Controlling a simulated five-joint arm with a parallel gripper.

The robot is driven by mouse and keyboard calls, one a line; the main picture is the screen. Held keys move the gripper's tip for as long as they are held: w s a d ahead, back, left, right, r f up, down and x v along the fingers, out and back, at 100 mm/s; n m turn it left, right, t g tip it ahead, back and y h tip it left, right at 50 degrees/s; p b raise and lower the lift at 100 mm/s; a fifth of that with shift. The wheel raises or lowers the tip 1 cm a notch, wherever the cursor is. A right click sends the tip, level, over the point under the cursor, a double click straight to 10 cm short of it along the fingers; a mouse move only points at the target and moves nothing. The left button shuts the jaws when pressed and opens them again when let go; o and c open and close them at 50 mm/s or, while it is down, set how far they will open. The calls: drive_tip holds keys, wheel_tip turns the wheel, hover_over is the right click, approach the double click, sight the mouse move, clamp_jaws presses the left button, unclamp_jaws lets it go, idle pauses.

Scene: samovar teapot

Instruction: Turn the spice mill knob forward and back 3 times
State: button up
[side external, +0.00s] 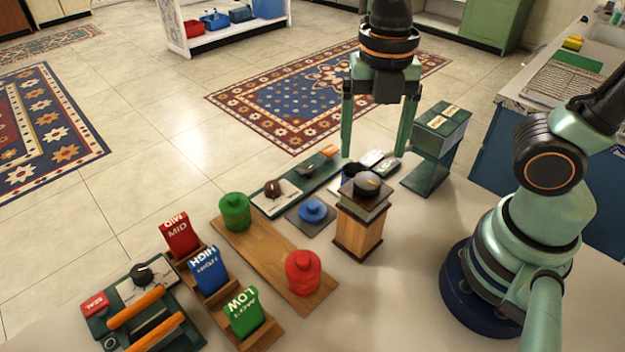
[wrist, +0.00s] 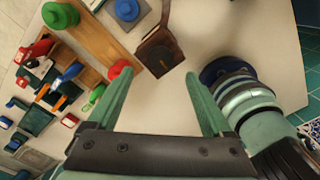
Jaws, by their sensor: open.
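The spice mill (side external: 358,232) is a square wooden box with a dark base and top, standing upright on the pale table. Its round dark knob (side external: 367,184) with a light pointer mark sits on top. In the wrist view the mill (wrist: 148,52) shows just beyond the fingertips, with the knob (wrist: 159,58) roughly between their lines. My gripper (side external: 374,154) has two green fingers spread wide and pointing down, empty. In the side view its tips appear above and behind the knob, apart from it. The wrist view also shows the open fingers (wrist: 159,72).
A green box on a stand (side external: 441,130) is close right of the gripper. A wooden board (side external: 268,262) with green and red canisters, a blue knob on a grey plate (side external: 313,211) and labelled MID, HIGH and LOW blocks lie to the left. Bare table lies in front of the mill.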

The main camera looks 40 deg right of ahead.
sight(368, 180)
wheel_tip(368, 180, down, 6)
drive_tip(key=shift+f, duration=0.1)
idle(0.4)
clamp_jaws()
